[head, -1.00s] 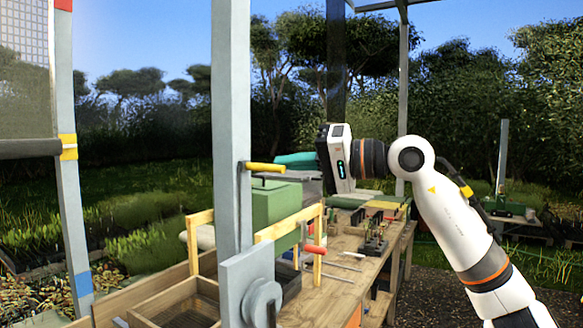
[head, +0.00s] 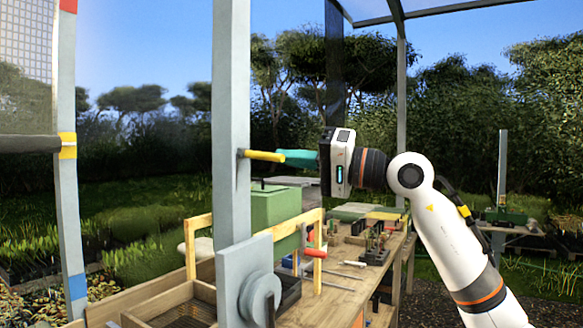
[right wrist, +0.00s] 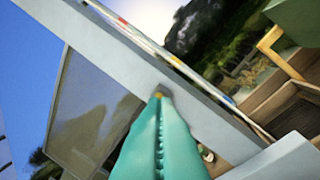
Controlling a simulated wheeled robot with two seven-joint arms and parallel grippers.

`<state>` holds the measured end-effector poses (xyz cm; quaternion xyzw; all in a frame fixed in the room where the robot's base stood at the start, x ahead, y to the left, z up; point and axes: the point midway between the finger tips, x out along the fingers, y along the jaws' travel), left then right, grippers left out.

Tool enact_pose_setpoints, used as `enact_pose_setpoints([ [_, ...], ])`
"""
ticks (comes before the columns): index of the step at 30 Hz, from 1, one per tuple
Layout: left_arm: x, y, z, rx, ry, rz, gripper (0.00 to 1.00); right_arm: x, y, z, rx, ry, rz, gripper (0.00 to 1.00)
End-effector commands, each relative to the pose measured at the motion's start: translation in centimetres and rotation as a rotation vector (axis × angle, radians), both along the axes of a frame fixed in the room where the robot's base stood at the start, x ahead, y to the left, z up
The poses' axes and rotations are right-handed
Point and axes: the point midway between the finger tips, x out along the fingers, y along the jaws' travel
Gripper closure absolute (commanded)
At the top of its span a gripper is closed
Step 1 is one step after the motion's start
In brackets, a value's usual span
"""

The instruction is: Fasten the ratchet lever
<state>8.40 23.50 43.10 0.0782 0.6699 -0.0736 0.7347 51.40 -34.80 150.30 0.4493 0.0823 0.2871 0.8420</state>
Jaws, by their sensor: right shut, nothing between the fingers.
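The ratchet lever (head: 264,156) is a short yellow handle on the side of the grey upright post (head: 231,100). It sticks out to the right, nearly level. My right gripper (head: 282,156) has teal fingers, shut and empty, pointing left at the lever's outer end. In the head view the fingertips overlap the lever's end; I cannot tell whether they touch. In the right wrist view the shut fingers (right wrist: 158,105) point at the post, with a bit of yellow at their tips. The fingers hide most of the lever there. My left gripper is not in view.
A grey plate with a round drum (head: 260,293) is on the post's lower part. Behind stand a wooden frame (head: 199,222), a green box (head: 275,208) and a workbench (head: 340,285) with small pots and tools. A second post (head: 68,180) carries mesh at left.

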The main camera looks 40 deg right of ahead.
Motion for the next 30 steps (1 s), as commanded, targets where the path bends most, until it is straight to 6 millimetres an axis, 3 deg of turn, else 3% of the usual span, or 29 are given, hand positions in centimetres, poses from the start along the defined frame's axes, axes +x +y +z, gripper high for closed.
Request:
enact_pose_setpoints([
  [1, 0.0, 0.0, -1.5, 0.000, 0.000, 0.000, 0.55, 0.1, 0.1, -1.1, 0.010, -0.020, 0.003, 1.00],
  [6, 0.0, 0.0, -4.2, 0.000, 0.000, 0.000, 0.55, 0.2, 0.2, -2.1, 0.047, -0.111, 0.003, 1.00],
  [15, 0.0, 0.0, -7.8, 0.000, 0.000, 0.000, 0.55, 0.6, 0.3, -3.2, 0.113, -0.270, 0.003, 1.00],
  [30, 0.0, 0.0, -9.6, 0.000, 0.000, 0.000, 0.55, 1.1, 0.6, -4.0, 0.139, -0.338, 0.001, 1.00],
])
